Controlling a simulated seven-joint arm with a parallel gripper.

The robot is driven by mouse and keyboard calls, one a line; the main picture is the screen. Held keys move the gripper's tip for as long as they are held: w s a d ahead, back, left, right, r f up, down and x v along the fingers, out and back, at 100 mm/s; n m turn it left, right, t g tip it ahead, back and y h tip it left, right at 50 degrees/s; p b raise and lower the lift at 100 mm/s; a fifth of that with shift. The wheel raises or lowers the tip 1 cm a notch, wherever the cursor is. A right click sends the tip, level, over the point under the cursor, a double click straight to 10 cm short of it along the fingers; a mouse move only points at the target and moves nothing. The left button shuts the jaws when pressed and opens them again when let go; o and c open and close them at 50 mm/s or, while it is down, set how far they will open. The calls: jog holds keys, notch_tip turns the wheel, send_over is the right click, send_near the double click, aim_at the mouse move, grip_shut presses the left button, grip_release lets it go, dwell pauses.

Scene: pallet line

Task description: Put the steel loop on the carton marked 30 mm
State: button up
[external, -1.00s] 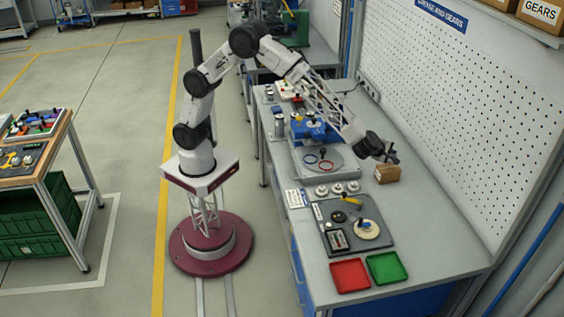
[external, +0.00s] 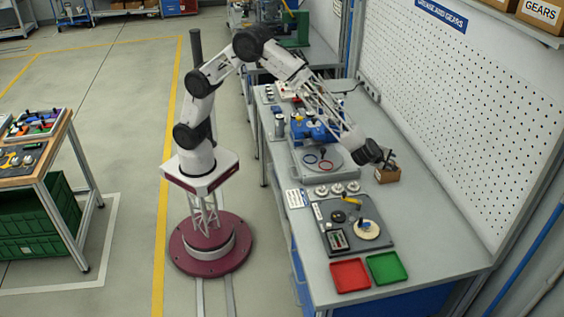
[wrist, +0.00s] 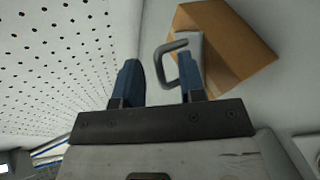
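A brown carton (external: 389,176) stands on the workbench near the pegboard; it also shows in the wrist view (wrist: 237,45). No marking on it can be read. A grey steel loop (wrist: 162,62) shows in the wrist view in front of the carton, at the right finger. It reaches into the gap between the fingers, and part of it is hidden by that finger. I cannot tell whether it touches the finger or the carton. My gripper (wrist: 160,80) has its two blue fingers apart, with a clear gap at the left finger. In the external view my gripper (external: 390,160) is right at the carton.
The pegboard wall (external: 455,110) rises close behind the carton. A grey tray of parts (external: 340,240), a red tray (external: 350,276) and a green tray (external: 387,268) lie nearer the camera. Several pale round parts (external: 337,189) stand left of the carton. The bench right of it is clear.

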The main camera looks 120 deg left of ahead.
jog(key=shift+r, duration=0.1)
jog(key=shift+v, duration=0.85)
jog(key=v, duration=1)
jog(key=shift+r, duration=0.2)
jog(key=shift+d, duration=0.1)
jog(key=shift+s, duration=0.15)
